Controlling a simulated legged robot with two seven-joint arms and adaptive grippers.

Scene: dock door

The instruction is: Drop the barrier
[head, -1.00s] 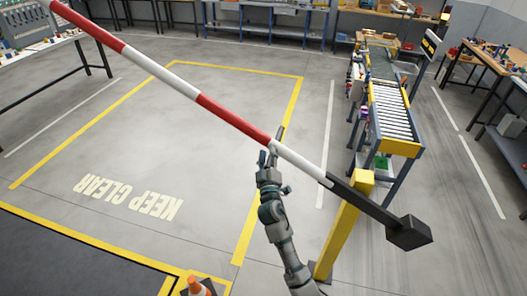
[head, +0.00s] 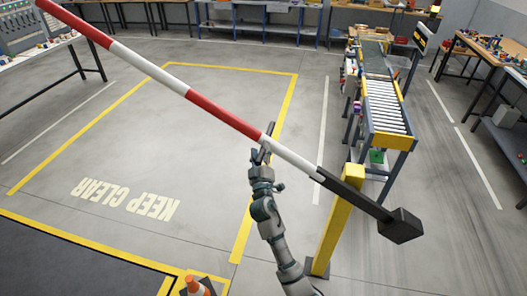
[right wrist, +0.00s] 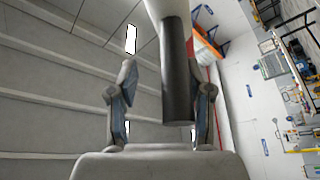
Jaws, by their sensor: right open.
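The barrier (head: 225,115) is a red and white striped boom that slants across the head view, from top left down to a black counterweight (head: 400,226) at right. It crosses the top of a yellow post (head: 336,225). My right gripper (head: 264,147) is open at the boom from below, near a red-white joint, with one finger showing above the boom. In the right wrist view, the boom's pale and dark pole (right wrist: 180,70) runs between the two spread fingers of my right gripper (right wrist: 166,80). Contact cannot be told. My left gripper is out of view.
A yellow-outlined floor area marked KEEP CLEAR (head: 125,199) lies bare under the boom. A roller conveyor (head: 385,105) stands beyond the post. Workbenches (head: 30,55) line the sides and back.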

